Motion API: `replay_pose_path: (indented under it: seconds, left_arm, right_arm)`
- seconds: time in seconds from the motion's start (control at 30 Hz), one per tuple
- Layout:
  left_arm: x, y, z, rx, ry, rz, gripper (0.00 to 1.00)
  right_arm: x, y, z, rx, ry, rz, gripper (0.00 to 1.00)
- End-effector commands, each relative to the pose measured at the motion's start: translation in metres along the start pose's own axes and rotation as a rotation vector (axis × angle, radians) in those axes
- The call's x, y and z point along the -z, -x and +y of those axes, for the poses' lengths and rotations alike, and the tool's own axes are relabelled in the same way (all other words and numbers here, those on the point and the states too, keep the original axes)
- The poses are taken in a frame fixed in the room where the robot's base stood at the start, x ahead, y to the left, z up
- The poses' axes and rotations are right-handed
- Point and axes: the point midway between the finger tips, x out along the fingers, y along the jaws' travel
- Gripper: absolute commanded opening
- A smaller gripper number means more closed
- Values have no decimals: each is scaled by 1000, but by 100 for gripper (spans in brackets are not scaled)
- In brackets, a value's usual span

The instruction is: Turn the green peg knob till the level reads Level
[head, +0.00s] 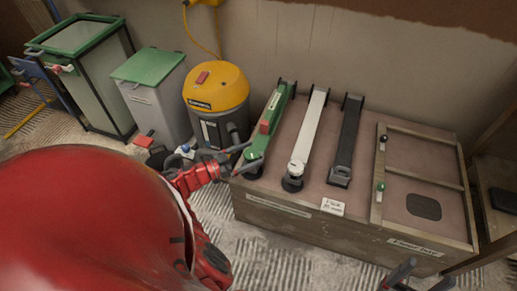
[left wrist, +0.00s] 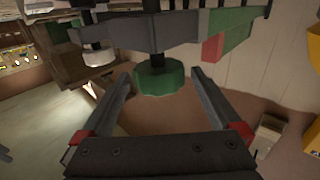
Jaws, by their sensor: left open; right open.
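A green bar (head: 270,122) with a red block on it lies on the wooden bench box. In the left wrist view a round green knob (left wrist: 160,78) hangs below a dark post at the bar's end. My left gripper (head: 243,158) is open at the bar's near end. In the left wrist view its fingers stand to either side of the knob, with gaps beside it. The knob is hidden or too small to make out in the head view. No level reading is legible. My right gripper (head: 418,277) is open and empty at the bottom edge.
A white bar (head: 310,128) and a black bar (head: 346,140) lie beside the green one. A framed panel with a small green knob (head: 381,186) is at right. A yellow vacuum (head: 216,88) and a grey bin (head: 155,105) stand left of the bench box (head: 300,222).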

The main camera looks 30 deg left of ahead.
Motion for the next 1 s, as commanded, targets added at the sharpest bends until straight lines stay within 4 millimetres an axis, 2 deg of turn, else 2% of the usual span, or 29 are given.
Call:
replay_pose_path:
  seconds: [0.1, 0.3, 0.5, 0.7, 1.0]
  left_arm:
    - [0, 34, -1, 6, 1, -1, 98]
    - [-2, 86, -1, 4, 0, 1, 98]
    - [-2, 121, -1, 1, -3, 3, 98]
    - [0, 133, 0, -3, -2, 3, 98]
    - [1, 133, 0, -3, -1, 3, 98]
  right_arm:
    - [0, -2, 0, 0, 0, 0, 70]
    - [-1, 5, 0, 0, 0, 0, 70]
    - [-2, 14, -1, 0, 0, 0, 70]
    - [-3, 16, -1, 0, 0, 0, 70]
    - [-3, 16, -1, 0, 0, 0, 70]
